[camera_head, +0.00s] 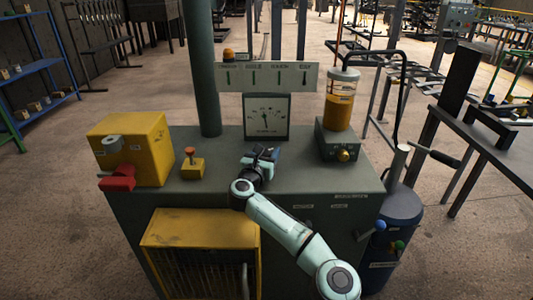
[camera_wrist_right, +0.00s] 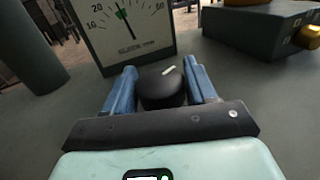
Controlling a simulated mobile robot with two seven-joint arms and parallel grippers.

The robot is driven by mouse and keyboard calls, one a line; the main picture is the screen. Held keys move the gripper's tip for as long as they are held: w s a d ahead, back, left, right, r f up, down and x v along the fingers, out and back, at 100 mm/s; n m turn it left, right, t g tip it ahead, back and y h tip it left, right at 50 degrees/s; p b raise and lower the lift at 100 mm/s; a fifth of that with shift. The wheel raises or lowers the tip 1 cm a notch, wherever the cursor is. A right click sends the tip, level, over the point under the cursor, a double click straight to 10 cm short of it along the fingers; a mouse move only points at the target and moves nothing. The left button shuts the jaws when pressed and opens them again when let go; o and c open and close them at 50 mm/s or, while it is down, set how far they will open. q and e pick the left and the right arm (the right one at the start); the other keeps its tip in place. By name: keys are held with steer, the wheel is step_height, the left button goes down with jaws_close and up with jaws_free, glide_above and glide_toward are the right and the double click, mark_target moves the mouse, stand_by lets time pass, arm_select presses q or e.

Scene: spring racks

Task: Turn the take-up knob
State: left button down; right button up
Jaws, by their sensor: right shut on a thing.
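The black round take-up knob (camera_wrist_right: 162,90) with a white mark on its top sits in front of the gauge in the right wrist view. My right gripper (camera_wrist_right: 160,70) has its blue fingers on both sides of the knob and is shut on it. In the head view my right gripper (camera_head: 264,155) is over the middle of the grey bench top (camera_head: 310,182) and largely hides the knob. My left gripper is not in view.
A yellow box (camera_head: 130,148) with a red lever and a small yellow button box (camera_head: 192,167) stand at the left. A cylinder with amber contents (camera_head: 339,104) stands on a grey block (camera_head: 335,142) at the right. A labelled panel (camera_head: 267,77) rises behind the gauge.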

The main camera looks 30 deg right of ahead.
steer(key=shift+m+g+h, duration=0.4)
steer(key=shift+g, duration=0.1)
steer(key=o, duration=1)
steer(key=shift+c, duration=0.2)
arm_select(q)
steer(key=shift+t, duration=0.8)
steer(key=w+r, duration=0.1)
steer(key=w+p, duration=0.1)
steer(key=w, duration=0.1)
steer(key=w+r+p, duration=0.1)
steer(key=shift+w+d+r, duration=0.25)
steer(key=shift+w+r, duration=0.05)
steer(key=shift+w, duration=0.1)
arm_select(e)
steer(key=v, duration=1.3)
steer(key=shift+s+a, duration=0.1)
steer(key=shift+s, duration=0.1)
